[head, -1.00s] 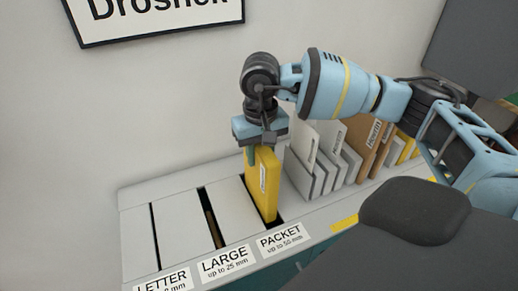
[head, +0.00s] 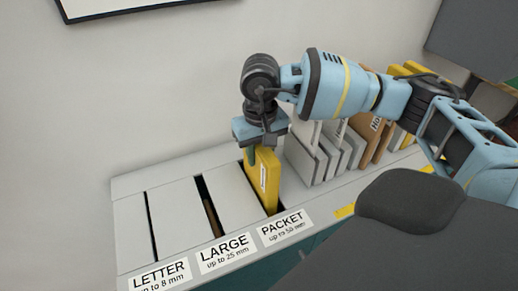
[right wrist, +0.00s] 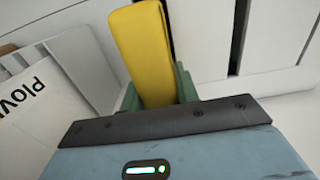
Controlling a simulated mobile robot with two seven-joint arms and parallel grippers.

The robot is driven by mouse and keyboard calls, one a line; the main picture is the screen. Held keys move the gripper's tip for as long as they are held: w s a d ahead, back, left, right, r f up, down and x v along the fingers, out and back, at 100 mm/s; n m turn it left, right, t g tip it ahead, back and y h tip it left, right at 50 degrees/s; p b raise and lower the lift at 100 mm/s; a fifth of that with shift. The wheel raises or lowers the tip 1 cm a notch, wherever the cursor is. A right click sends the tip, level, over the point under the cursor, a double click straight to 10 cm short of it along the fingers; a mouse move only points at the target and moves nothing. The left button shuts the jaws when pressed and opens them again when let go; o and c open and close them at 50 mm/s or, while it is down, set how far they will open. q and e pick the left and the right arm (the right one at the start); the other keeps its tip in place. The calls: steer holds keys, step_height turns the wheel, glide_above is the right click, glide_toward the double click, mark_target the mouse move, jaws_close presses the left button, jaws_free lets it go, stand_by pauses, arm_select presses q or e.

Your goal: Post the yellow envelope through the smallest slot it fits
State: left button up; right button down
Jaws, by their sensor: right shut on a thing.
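The yellow envelope (head: 264,182) is thick and upright, with a white label on its side. My right gripper (head: 256,154) is shut on its upper part, pointing down. The envelope's lower end is in the packet slot (head: 281,210), the rightmost slot; its depth inside is hidden. The large slot (head: 209,207) and the narrow letter slot (head: 151,226) lie to the left. In the right wrist view the envelope (right wrist: 145,50) is between the green fingers (right wrist: 158,93). My left gripper is not in view.
Labels on the counter front read letter up to 8 mm, large up to 25 mm (head: 224,253) and packet up to 50 mm. Grey and brown upright parcels (head: 322,160) stand close to the right of the envelope. The wall is behind.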

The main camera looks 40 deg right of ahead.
steer(key=shift+f+b, duration=0.35)
steer(key=shift+f, duration=0.45)
steer(key=c, duration=1)
jaws_free()
steer(key=shift+o, duration=0.2)
steer(key=shift+r, duration=3.9)
steer(key=shift+s+f, duration=0.1)
